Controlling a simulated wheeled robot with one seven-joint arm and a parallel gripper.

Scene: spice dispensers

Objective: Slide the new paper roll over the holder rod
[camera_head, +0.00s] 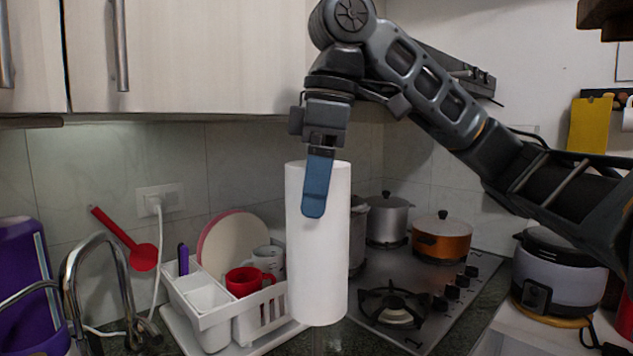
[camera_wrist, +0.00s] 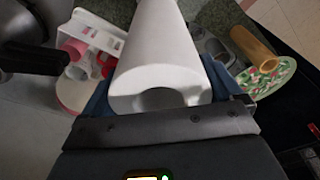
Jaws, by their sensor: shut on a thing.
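The white paper roll (camera_head: 318,265) hangs upright in the air in the head view, between the dish rack and the stove. My gripper (camera_head: 317,195) is shut on its upper part from above, with one blue finger across the near side. The other finger is hidden behind the roll in that view. In the wrist view the roll (camera_wrist: 160,50) lies between both blue fingers, and the open hole of its core faces the camera. I cannot make out the holder rod in either view.
A white dish rack (camera_head: 215,315) with a red mug (camera_head: 243,281) and plates stands left of the roll. A stove (camera_head: 440,285) with pots is at right. The wrist view shows a tan tube (camera_wrist: 252,47) by a patterned plate (camera_wrist: 272,78). Cabinets (camera_head: 200,60) hang above.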

